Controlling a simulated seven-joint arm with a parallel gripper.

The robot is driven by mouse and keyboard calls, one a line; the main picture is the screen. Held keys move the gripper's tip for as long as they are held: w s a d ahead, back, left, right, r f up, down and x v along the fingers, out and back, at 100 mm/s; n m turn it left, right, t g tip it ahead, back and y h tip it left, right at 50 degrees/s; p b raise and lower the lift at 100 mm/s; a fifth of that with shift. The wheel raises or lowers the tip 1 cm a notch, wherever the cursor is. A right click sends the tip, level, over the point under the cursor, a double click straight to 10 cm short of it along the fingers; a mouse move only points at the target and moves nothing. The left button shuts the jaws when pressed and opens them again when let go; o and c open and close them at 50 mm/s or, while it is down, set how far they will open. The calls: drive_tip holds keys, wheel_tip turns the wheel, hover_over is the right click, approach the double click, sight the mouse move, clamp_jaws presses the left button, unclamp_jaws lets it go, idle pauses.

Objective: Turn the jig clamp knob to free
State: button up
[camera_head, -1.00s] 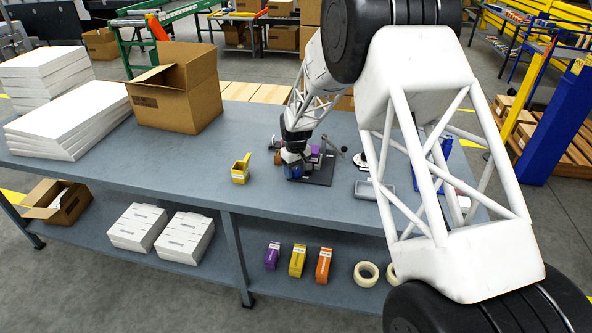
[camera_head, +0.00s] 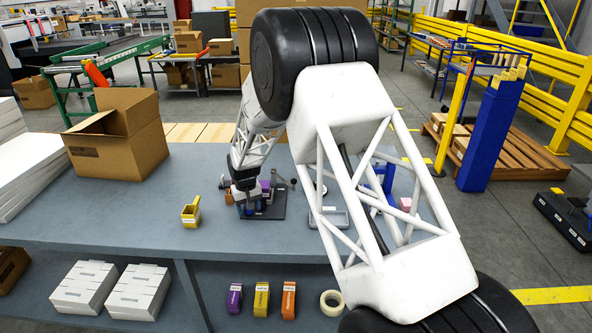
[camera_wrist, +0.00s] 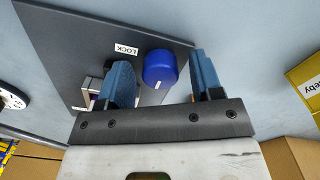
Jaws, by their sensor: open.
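The jig clamp knob is a blue round cap with a short white mark (camera_wrist: 160,68), on a dark grey jig plate (camera_wrist: 75,45) in the wrist view. A white LOCK label (camera_wrist: 125,49) lies on the plate, up and left of the knob. My gripper (camera_wrist: 162,78) is open, with one blue finger on each side of the knob. A gap shows on both sides, wider on the right; I cannot tell any contact. In the head view my gripper (camera_head: 243,198) is over the jig plate (camera_head: 270,207), and the knob is hard to make out there.
A small yellow holder (camera_head: 191,213) stands left of the jig on the grey bench (camera_head: 150,225). A grey tray (camera_head: 330,217) is to the right, partly behind my arm. An open cardboard box (camera_head: 120,150) and white stacks stand at the left. Bench between box and holder is clear.

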drive_tip(key=m, duration=0.7)
drive_tip(key=shift+m, duration=0.3)
drive_tip(key=m, duration=0.7)
wheel_tip(320, 180, up, 8)
drive_tip(key=shift+d+r, duration=0.15)
drive_tip(key=s+d+r+n, duration=0.3)
drive_tip(key=s+d+r, duration=0.9)
drive_tip(key=d+r, duration=0.4)
drive_tip(key=shift+s+d+t, duration=0.35)
drive_tip(key=shift+d+t, duration=0.05)
drive_tip(key=shift+d, duration=0.2)
idle(0.6)
drive_tip(key=shift+s, duration=0.1)
